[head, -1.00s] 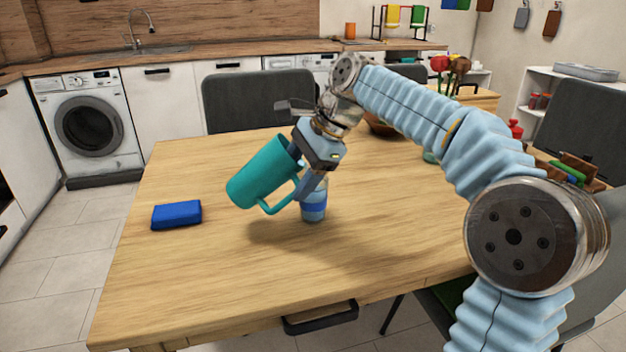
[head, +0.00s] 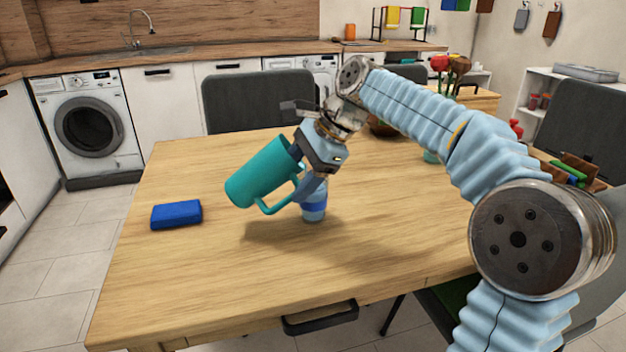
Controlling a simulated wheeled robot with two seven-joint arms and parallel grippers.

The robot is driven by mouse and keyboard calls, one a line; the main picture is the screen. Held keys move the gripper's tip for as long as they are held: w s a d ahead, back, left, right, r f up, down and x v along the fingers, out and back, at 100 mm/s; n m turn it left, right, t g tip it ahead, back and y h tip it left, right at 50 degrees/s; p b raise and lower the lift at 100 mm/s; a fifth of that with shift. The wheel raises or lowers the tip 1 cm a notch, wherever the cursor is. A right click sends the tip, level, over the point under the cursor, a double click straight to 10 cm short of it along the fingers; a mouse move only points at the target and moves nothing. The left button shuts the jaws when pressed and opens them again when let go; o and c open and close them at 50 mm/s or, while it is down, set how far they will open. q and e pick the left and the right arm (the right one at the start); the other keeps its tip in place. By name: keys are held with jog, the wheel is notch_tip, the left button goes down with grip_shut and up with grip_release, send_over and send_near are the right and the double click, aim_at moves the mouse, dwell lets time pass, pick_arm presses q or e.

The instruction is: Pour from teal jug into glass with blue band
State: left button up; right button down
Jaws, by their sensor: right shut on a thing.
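The teal jug (head: 259,174) is held in the air above the table, strongly tilted, with one end up toward the right and the other down toward the left. My right gripper (head: 308,188) is shut on the jug at its handle side. The glass with the blue band (head: 314,208) stands upright on the table just below and right of the jug; the gripper hides its upper part. I cannot see any liquid flowing. My left gripper is not in view.
A blue block-shaped item (head: 176,214) lies on the left of the wooden table (head: 210,285). A dark bowl (head: 381,127) and a flower vase (head: 431,156) stand at the back right, partly behind my arm. The table's front is clear.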

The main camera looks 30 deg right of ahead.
jog(key=shift+a+r+p, duration=0.1)
jog(key=shift+r+p, duration=0.5)
jog(key=g+h, duration=0.1)
jog(key=h, duration=0.2)
jog(key=g+h, duration=0.3)
jog(key=h, duration=0.4)
send_over(263, 204)
jog(key=shift+n+b, duration=0.3)
jog(key=shift+n, duration=0.1)
